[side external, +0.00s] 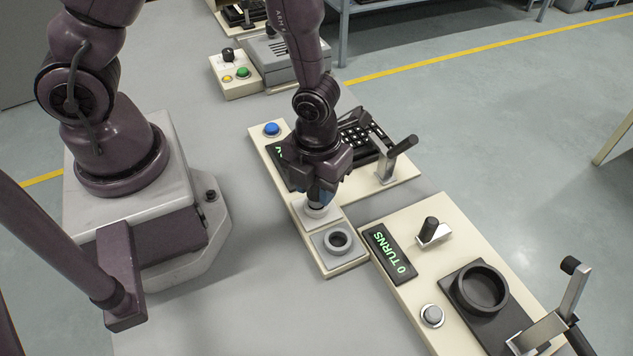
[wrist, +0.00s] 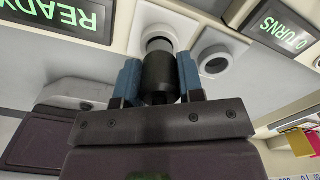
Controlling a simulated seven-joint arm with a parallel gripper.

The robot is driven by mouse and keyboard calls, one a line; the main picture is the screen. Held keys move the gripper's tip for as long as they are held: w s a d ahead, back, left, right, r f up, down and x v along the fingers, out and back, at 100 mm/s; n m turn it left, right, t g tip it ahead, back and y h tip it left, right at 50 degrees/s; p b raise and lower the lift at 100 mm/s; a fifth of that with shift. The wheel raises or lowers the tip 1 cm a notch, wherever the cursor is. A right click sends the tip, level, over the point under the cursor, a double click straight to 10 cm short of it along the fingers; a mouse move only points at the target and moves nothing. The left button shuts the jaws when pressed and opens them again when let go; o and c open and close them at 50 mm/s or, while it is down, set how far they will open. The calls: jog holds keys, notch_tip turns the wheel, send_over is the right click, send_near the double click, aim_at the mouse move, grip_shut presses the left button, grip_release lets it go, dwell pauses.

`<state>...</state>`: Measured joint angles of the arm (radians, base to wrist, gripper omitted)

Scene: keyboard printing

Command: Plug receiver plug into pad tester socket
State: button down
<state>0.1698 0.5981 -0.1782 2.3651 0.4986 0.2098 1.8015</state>
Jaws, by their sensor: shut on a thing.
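My gripper (side external: 325,190) has its blue fingers closed around a black cylindrical plug (wrist: 160,75), seen between them in the wrist view. The plug's lower end is at a pale round socket (wrist: 158,30) on the cream panel of the pad tester (side external: 262,141). In the side view a pale round part (side external: 316,211) shows just under the fingers. I cannot tell how far the plug sits in the socket. An empty ring holder (side external: 338,240) is beside it, also in the wrist view (wrist: 218,60).
The tester has a blue button (side external: 271,129), a key grid (side external: 360,138) and a lever (side external: 395,155). A "0 TURNS" display (side external: 389,252) is on the neighbouring panel, with a dark round cup (side external: 480,290).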

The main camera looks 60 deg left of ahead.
jog(key=shift+f, duration=0.15)
jog(key=shift+f, duration=0.45)
jog(key=shift+f, duration=0.15)
dwell(1.1)
jog(key=c, duration=0.7)
grip_release()
jog(key=shift+o, duration=0.2)
jog(key=shift+r, duration=2.95)
jog(key=shift+r, duration=0.1)
notch_tip(320, 180, up, 13)
